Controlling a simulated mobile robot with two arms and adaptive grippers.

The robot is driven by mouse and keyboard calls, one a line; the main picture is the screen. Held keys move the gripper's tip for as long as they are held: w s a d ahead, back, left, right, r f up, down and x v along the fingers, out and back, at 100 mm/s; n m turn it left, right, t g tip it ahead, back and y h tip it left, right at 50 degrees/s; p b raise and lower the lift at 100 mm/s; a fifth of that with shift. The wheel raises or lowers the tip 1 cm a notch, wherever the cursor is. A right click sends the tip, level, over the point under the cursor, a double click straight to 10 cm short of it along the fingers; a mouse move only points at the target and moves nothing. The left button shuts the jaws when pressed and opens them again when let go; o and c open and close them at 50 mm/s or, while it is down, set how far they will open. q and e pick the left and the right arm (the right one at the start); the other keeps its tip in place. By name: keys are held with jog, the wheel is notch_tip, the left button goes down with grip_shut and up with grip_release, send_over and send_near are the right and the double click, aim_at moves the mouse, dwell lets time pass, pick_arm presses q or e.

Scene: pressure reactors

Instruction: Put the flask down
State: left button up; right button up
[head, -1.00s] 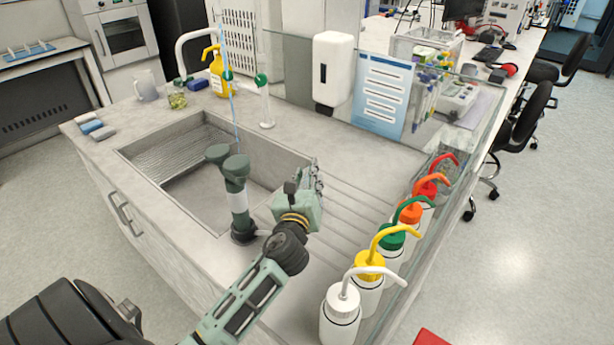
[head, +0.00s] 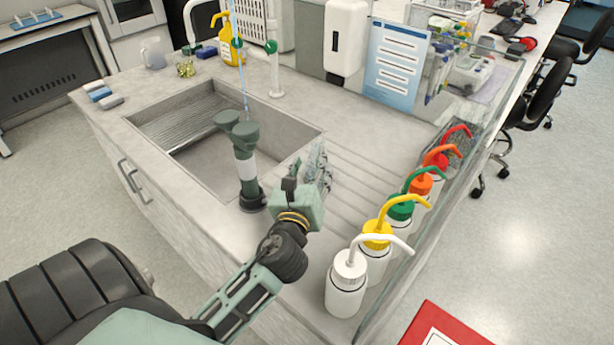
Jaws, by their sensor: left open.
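I cannot make out a flask clearly in the head view. My left gripper (head: 318,163) is over the ribbed drainboard (head: 350,190), just right of the sink (head: 205,135). Its fingers point away from me and are open. A greyish, see-through-looking patch shows at the fingers, but I cannot tell whether it is glass or only the fingers. My gripper's body hides part of the drainboard. My right gripper is out of view.
A dark green twin-headed fixture (head: 246,160) stands at the sink's front edge, left of my gripper. Several wash bottles, the nearest one white-capped (head: 346,285), line the right edge by a glass panel. A soap dispenser (head: 343,40) and a blue sign (head: 393,62) stand behind.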

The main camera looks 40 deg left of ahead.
pick_arm(q)
jog(key=shift+v, duration=1.7)
